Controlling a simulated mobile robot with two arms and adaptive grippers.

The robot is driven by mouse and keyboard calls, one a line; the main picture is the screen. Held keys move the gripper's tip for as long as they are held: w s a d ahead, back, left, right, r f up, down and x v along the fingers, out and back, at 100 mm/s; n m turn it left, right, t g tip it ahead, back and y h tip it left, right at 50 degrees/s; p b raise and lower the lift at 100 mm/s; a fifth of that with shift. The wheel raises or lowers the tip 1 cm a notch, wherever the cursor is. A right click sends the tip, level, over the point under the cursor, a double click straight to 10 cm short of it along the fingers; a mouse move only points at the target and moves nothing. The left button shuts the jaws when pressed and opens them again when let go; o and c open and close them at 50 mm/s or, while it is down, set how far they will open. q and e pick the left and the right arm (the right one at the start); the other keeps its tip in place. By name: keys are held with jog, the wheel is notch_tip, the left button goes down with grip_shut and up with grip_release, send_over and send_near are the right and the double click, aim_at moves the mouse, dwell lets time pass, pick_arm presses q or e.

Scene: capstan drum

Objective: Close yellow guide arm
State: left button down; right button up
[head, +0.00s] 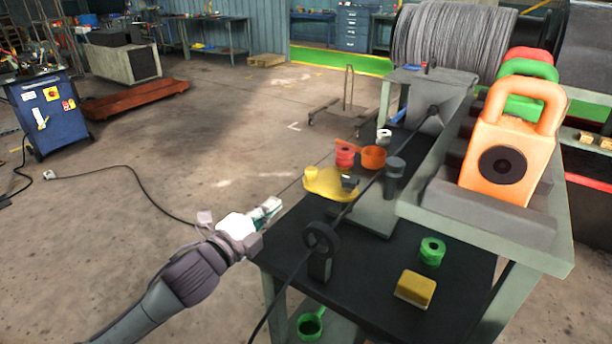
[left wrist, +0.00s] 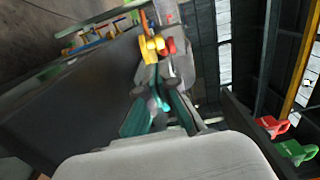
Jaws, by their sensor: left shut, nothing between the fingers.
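The yellow guide arm (head: 330,184) sits on the capstan bench near its left edge, in the middle of the head view. It also shows in the left wrist view (left wrist: 152,46), beyond my fingertips. My left gripper (head: 270,207) is shut and empty, to the lower left of the yellow arm and apart from it. Its teal fingers (left wrist: 158,104) show in the left wrist view. A red roller (head: 345,153) and an orange ring (head: 373,157) stand just behind the yellow arm. My right gripper is not in view.
The black bench (head: 385,270) also holds a dark cable guide (head: 318,242), a green roller (head: 432,251) and a yellow block (head: 415,289). An orange handled block (head: 508,150) stands on the raised shelf at right. Floor left of the bench is largely free.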

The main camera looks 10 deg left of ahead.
pick_arm(q)
jog(key=p, duration=0.1)
send_near(308, 174)
jog(key=shift+w+d+r, duration=0.2)
jog(key=shift+w+r, duration=0.05)
jog(key=shift+w, duration=0.2)
jog(key=p+x, duration=0.1)
jog(key=x, duration=0.4)
jog(key=shift+w+d+f, duration=0.1)
jog(key=shift+w+f, duration=0.1)
jog(key=shift+w+d+f, duration=0.1)
jog(key=shift+w+d, duration=0.05)
jog(key=shift+w, duration=0.35)
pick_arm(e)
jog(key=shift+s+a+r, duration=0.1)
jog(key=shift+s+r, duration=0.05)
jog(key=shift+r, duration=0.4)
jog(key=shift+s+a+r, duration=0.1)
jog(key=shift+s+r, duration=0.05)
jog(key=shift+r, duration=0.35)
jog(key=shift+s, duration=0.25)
